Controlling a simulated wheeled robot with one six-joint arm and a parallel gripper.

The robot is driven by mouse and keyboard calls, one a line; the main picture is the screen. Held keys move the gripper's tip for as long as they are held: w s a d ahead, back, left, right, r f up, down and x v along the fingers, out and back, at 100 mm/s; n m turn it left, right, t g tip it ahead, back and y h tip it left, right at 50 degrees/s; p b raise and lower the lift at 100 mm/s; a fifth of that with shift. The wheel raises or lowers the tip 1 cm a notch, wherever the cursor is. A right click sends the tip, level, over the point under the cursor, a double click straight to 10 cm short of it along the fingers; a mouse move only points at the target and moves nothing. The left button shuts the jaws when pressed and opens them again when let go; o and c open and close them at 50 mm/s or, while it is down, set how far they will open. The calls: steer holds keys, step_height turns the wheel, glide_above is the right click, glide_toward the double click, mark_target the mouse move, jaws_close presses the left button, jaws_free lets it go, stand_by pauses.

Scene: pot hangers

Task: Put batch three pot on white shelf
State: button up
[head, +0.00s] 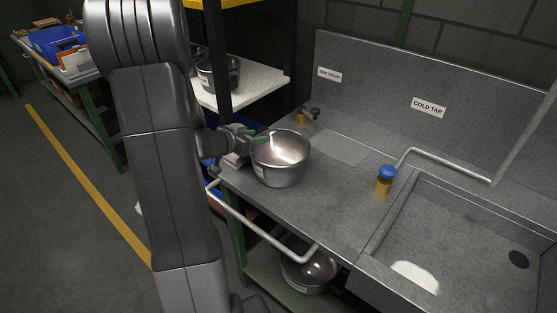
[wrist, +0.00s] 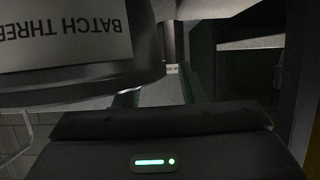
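The batch three pot (head: 280,165) is a round steel pot, upright over the steel counter beside the sink. I cannot tell whether it touches the counter. Its "BATCH THREE" label (wrist: 64,32) appears upside down and close up in the wrist view. My gripper (head: 262,139) is at the pot's left rim. In the wrist view its green fingers (wrist: 158,93) stand apart with a gap between them, and the pot is close at upper left. No grip on the rim shows. The white shelf (head: 262,84) is behind, up and left of the pot.
Another pot (head: 308,272) is on the green shelf below the counter. A metal rail (head: 262,236) runs along the counter front. A blue-topped tap (head: 385,178) stands right of the pot.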

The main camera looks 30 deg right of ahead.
steer(key=shift+w+d+f, duration=0.15)
steer(key=shift+d, duration=0.35)
jaws_close()
stand_by(1.0)
